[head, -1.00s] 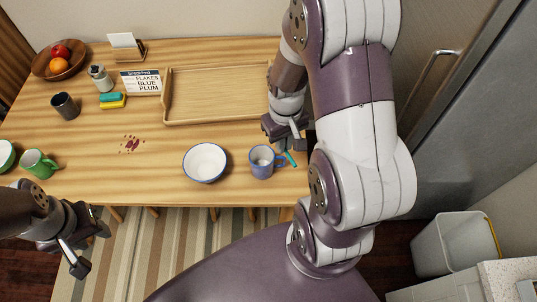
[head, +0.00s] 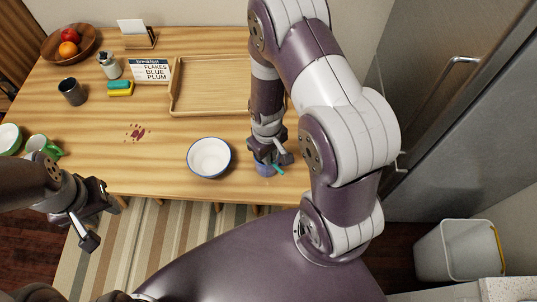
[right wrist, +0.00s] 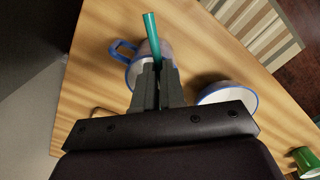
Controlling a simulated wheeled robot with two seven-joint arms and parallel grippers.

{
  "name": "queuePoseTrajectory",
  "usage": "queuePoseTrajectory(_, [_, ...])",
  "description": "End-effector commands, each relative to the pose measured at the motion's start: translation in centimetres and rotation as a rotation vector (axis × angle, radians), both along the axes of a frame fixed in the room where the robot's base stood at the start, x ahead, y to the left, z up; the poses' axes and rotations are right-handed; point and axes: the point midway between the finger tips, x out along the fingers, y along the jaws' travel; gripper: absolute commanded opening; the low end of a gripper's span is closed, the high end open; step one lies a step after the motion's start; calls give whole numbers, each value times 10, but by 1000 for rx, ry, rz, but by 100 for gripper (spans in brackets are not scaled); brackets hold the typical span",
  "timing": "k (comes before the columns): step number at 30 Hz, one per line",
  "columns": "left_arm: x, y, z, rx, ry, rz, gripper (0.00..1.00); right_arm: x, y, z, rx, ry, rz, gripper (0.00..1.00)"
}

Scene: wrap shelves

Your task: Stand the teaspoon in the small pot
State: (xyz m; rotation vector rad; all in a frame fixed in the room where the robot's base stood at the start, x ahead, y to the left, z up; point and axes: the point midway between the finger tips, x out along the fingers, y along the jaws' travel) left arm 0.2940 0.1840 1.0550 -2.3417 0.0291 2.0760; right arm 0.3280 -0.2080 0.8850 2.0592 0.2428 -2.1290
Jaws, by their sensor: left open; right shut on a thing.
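My right gripper (head: 272,160) is shut on the teaspoon, whose teal handle (head: 279,170) sticks out. In the right wrist view the handle (right wrist: 152,35) points up from between the fingertips (right wrist: 158,68); its bowl end is hidden. The gripper is over or just beside the blue-rimmed mug (head: 264,170), partly hiding it; I cannot tell whether they touch. A small pale pot (head: 110,70) with dark contents stands at the table's back left. My left gripper (head: 98,222) is open and empty off the table's front left edge.
A white bowl (head: 209,157) stands left of the mug. A wooden tray (head: 205,112), breakfast sign (head: 150,71), sponges (head: 120,88), dark cup (head: 71,92), green-handled mug (head: 38,145) and fruit bowl (head: 83,48) are about. A red stain (head: 137,131) marks clear table at centre left.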

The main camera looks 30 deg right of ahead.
Motion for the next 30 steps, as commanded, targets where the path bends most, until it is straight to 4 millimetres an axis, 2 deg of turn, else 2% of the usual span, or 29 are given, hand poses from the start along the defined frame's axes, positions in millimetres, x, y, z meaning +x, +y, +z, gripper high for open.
queuePoseTrajectory(3, [0, 0, 1, 0, 0, 0, 43, 0, 0, -11, 0, 0, 0, 0])
queuePoseTrajectory(16, [0, 0, -5, 0, 0, 0, 43, 0, 0, -18, 0, -2, 0, 0])
queuePoseTrajectory(18, [0, 0, -3, 0, 0, 0, 43, 1, 0, -17, 1, -3, 0, 29])
queuePoseTrajectory(19, [0, 0, -3, 0, 0, 0, 43, 0, 0, -17, 0, -2, 0, 35])
queuePoseTrajectory(26, [0, 0, -3, 0, 0, 0, 43, 0, 0, -17, 0, -1, 0, 35])
queuePoseTrajectory(30, [0, 0, 1, 0, 0, 0, 43, 2, 0, 0, 0, -7, 0, 35])
